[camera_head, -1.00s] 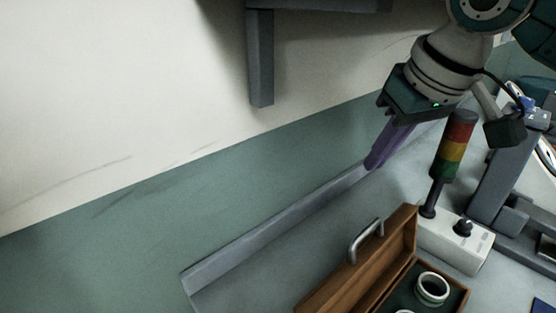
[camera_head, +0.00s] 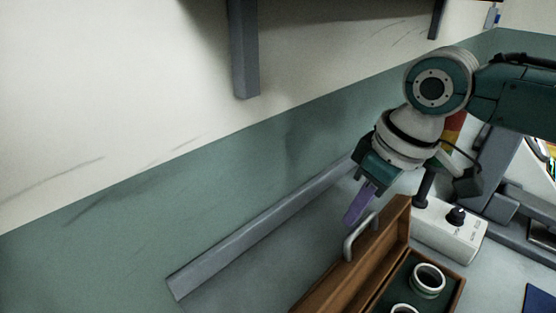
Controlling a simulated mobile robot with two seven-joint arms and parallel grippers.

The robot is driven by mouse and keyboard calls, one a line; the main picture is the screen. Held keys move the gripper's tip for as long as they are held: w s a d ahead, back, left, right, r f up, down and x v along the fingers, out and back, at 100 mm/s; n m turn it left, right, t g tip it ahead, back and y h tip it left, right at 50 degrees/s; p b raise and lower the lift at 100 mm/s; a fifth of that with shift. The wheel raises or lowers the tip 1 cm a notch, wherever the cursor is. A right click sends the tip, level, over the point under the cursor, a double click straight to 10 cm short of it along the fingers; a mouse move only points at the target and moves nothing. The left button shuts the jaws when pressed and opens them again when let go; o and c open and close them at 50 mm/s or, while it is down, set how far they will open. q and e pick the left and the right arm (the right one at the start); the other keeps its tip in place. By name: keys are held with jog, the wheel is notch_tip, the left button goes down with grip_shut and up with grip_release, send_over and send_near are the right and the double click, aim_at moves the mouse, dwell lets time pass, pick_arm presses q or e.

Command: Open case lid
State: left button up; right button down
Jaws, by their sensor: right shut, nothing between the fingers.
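The wooden case (camera_head: 456,300) stands at the bottom right of the head view, cut off by the lower edge. Its lid (camera_head: 384,246) stands raised along the left side, with a metal handle (camera_head: 350,240) on its outer face. The green-lined inside shows, with ring-shaped parts (camera_head: 428,281) in it. My right gripper (camera_head: 352,217) has purple fingers, pointing down and left. It is shut and empty, just above and behind the handle in the picture; I cannot tell whether it touches the handle or lid. My left gripper is out of view.
A white control box (camera_head: 448,232) with a black knob stands just right of the case. A signal light (camera_head: 454,122) rises behind my right arm, mostly hidden. A grey rail (camera_head: 250,236) runs along the wall, with bare bench in front.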

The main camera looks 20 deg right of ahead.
aim_at(371, 251)
jog(key=shift+w+f, duration=0.1)
jog(key=shift+f, duration=0.15)
jog(key=s+p, duration=0.1)
jog(key=s+d+r+p, duration=0.1)
jog(key=p, duration=0.1)
jog(key=s+t+p, duration=0.1)
jog(key=p, duration=0.1)
jog(key=shift+s+d+r, duration=0.1)
jog(key=shift+d+r, duration=0.05)
jog(key=shift+r, duration=0.15)
jog(key=shift+s+d, duration=0.1)
jog(key=shift+s, duration=0.1)
jog(key=shift+f, duration=0.25)
jog(key=shift+s+r, duration=0.1)
